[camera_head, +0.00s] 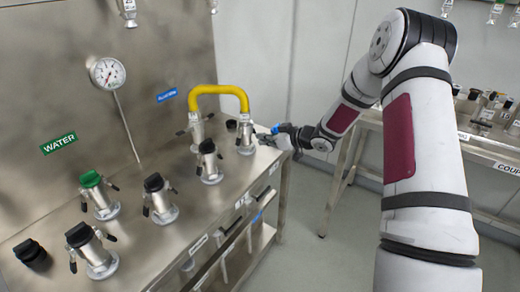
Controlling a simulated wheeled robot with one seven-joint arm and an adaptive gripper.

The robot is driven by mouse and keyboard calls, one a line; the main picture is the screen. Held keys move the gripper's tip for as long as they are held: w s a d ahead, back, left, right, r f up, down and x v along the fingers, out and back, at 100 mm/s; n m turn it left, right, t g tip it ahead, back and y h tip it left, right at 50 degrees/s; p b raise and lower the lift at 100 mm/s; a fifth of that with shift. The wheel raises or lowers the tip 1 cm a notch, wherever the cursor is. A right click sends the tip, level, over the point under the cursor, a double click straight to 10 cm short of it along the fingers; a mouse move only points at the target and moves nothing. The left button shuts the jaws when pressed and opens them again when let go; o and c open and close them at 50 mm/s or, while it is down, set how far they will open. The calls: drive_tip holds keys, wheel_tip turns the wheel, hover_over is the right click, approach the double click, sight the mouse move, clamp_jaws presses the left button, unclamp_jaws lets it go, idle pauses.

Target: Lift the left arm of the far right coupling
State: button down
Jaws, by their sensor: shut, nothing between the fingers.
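The far right coupling (246,138) is a silver metal fitting on the steel bench, with the right end of a yellow hose (218,88) seated on its top. My gripper (267,136) is just to the right of this coupling, close to its right side. It looks shut, with nothing visible in it. The fingertips are small here, and I cannot tell whether they touch the coupling. The coupling's left arm is not clearly visible; a dark part (231,125) shows beside its left side. The yellow hose's left end sits on another silver coupling (196,132).
Several more couplings stand on the bench, with black caps (207,146) or a green cap (91,179). A loose black cap (31,252) lies at front left. A gauge (107,72) is on the back panel. Another table (485,145) stands at the right, behind my arm.

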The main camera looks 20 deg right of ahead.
drive_tip(key=f, duration=0.1)
drive_tip(key=f+y, duration=0.1)
drive_tip(key=f, duration=0.1)
drive_tip(key=shift+a, duration=0.3)
drive_tip(key=shift+b+x, duration=2.15)
drive_tip(key=shift+x, duration=1.05)
drive_tip(key=shift+a+f, duration=0.1)
drive_tip(key=shift+f, duration=0.4)
drive_tip(key=shift+s+d+p, duration=0.4)
drive_tip(key=shift+s+d, duration=0.3)
drive_tip(key=shift+s, duration=0.25)
drive_tip(key=shift+s+d+p, duration=0.45)
drive_tip(key=shift+s+d, duration=0.25)
drive_tip(key=shift+s, duration=0.3)
drive_tip(key=shift+s+d+p, duration=0.4)
drive_tip(key=shift+s+d, duration=0.3)
drive_tip(key=shift+s, duration=0.25)
